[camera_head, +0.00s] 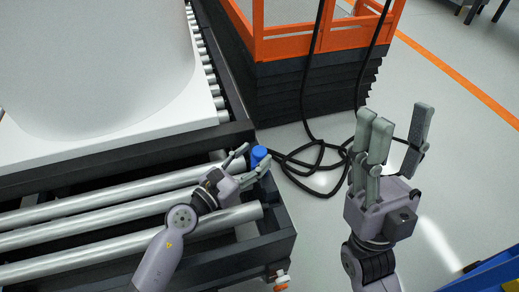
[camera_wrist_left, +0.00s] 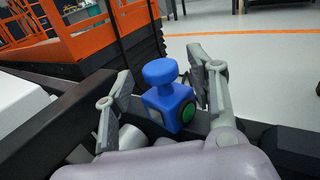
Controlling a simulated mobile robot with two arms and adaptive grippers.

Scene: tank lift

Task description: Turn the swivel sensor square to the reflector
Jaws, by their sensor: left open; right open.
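The swivel sensor is a small blue block with a round blue knob on top and a green round face on one side. It shows in the left wrist view (camera_wrist_left: 169,98) and as a blue cap in the head view (camera_head: 259,155), at the conveyor's corner. My left gripper (camera_head: 250,163) is open with its fingers on either side of the sensor; in the left wrist view (camera_wrist_left: 160,95) gaps show beside the knob. Contact with the block is hard to tell. My right gripper (camera_head: 396,135) is open and empty, raised over the floor at the right. I cannot make out the reflector.
The roller conveyor (camera_head: 100,195) with its dark frame carries a large white tank (camera_head: 95,60) on a white base. An orange-railed lift (camera_head: 285,45) with black bellows stands behind. Black cable (camera_head: 315,165) lies looped on the floor. A blue structure (camera_head: 497,272) is at lower right.

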